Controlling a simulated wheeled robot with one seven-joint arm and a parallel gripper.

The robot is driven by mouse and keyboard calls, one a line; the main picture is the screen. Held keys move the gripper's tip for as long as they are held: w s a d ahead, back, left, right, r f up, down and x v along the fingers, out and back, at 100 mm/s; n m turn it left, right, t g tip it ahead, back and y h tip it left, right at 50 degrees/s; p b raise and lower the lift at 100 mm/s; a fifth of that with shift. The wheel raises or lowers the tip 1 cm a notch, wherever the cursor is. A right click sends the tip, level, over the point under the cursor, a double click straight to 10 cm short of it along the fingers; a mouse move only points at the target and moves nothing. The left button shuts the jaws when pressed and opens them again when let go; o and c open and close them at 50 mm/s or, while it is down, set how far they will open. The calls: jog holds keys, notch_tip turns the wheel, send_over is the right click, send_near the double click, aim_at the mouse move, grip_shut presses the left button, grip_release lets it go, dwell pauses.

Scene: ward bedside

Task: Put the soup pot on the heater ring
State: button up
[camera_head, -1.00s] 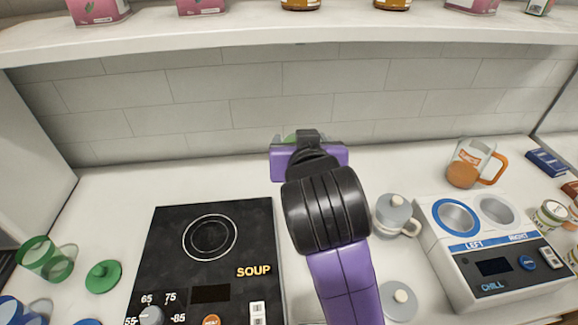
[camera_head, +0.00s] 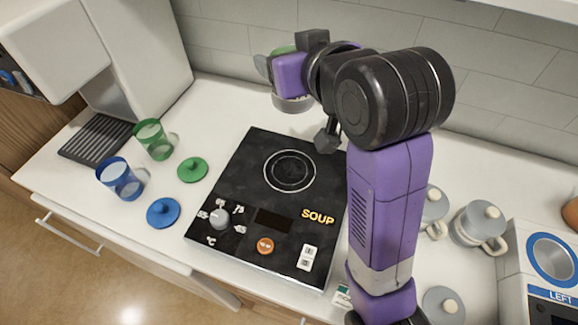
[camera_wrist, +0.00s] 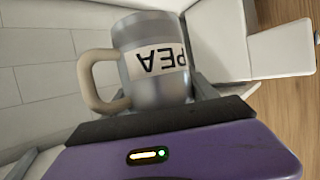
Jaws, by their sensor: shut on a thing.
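My gripper (camera_head: 290,76) is shut on a grey metal pot (camera_head: 292,104) and holds it in the air behind and above the heater. In the wrist view the pot (camera_wrist: 150,85) shows a beige handle and a label reading "PEA", upside down in the picture. A bit of green shows at its top in the head view. The heater ring (camera_head: 290,158) is a pale circle on the black "SOUP" cooktop (camera_head: 262,192). The ring is bare. My gripper hides part of the pot.
Green (camera_head: 152,139) and blue (camera_head: 121,178) cups stand left of the cooktop, with a green lid (camera_head: 193,170) and blue lid (camera_head: 163,212). Lidded grey pots (camera_head: 478,225) and the chiller (camera_head: 545,285) are at right. The tiled wall (camera_head: 225,45) is close behind.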

jog(key=shift+s+a+f, duration=0.1)
jog(key=shift+a+f, duration=0.05)
jog(key=shift+a, duration=0.15)
send_over(285, 162)
jog(key=shift+y, duration=0.3)
notch_tip(285, 162, down, 20)
jog(key=shift+r, duration=0.1)
jog(key=o, duration=1.8)
jog(key=shift+f, duration=0.2)
jog(key=shift+c, duration=0.2)
jog(key=shift+r, duration=0.1)
jog(key=shift+s+d+r, duration=0.1)
jog(key=v, duration=1.1)
jog(key=shift+s+r+b, duration=0.25)
jog(key=shift+s+b, duration=0.05)
